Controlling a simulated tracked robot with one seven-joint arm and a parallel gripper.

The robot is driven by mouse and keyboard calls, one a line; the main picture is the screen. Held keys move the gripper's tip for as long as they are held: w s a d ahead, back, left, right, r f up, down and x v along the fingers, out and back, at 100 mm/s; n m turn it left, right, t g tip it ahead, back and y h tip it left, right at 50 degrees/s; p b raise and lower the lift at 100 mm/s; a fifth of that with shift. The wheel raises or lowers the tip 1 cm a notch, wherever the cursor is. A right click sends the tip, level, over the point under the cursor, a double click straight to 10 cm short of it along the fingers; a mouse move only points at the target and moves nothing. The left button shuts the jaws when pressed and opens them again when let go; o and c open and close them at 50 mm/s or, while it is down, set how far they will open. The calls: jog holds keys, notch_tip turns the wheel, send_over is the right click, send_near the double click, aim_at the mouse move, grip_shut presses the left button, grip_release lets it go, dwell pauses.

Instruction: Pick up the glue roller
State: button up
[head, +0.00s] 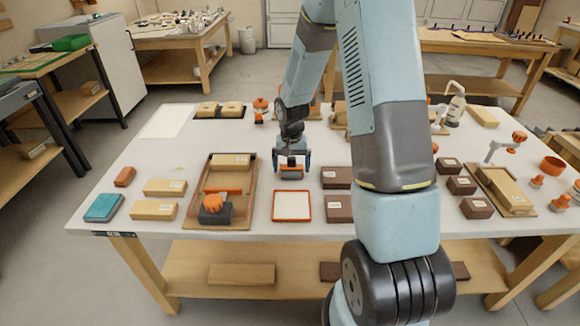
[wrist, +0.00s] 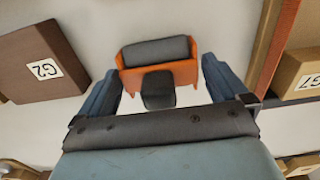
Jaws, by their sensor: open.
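The glue roller (wrist: 158,62) shows in the wrist view as an orange frame with a dark grey roller and a dark stub handle. It lies on the white bench top (head: 250,165) in the middle of the bench; in the head view only a small orange and dark part (head: 291,173) shows below my gripper (head: 291,160). My gripper is open and points down over the roller. In the wrist view its two blue fingers (wrist: 159,78) stand on either side of the roller, with a gap at each side. I cannot tell the exact height above it.
An orange-rimmed white tray (head: 292,206) lies in front. A brown block marked G2 (wrist: 42,66) is on one side. A wooden tray (head: 247,205) with a tan block and an orange-knobbed tool is on the other. Several more blocks stand at the right (head: 475,207).

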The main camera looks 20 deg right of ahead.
aim_at(291, 157)
jog(key=c, duration=0.9)
jog(key=shift+r, duration=0.2)
jog(key=shift+r, duration=0.3)
notch_tip(291, 157, up, 2)
jog(key=shift+r, duration=0.2)
jog(key=s+r, duration=0.9)
jog(key=s, duration=0.5)
jog(key=shift+d+r, duration=0.3)
jog(key=shift+r, duration=0.05)
